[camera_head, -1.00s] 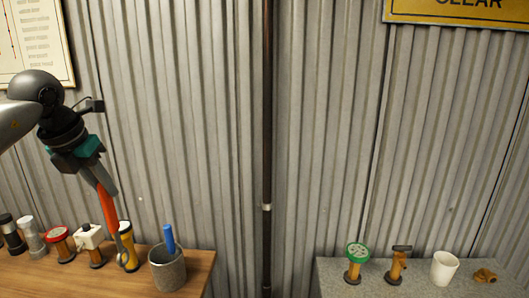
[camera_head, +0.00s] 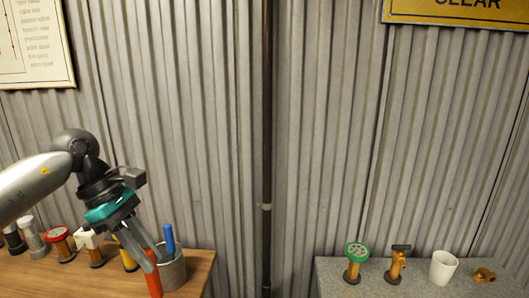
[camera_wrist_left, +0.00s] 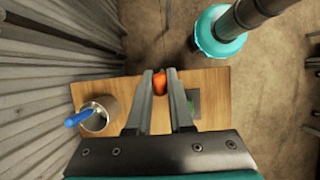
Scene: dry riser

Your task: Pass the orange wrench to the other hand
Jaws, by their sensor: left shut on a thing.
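My left gripper (camera_head: 142,258) is shut on the orange wrench (camera_head: 154,284), beside the grey cup on the wooden bench. The wrench points downward from the fingers, and its lower part is cut off by the bottom edge of the head view. In the left wrist view the orange handle of the wrench (camera_wrist_left: 159,83) shows between the two fingertips (camera_wrist_left: 160,75), over the bench top. The wrench's far end is hidden there. My right gripper is in neither view.
A grey cup (camera_head: 172,272) holding a blue-handled tool (camera_head: 169,238) stands close beside the left gripper. Several valves and fittings line the wooden bench (camera_head: 195,283). A grey bench (camera_head: 327,275) at right carries a green-wheeled valve (camera_head: 357,251), a white cup (camera_head: 443,267) and brass pieces.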

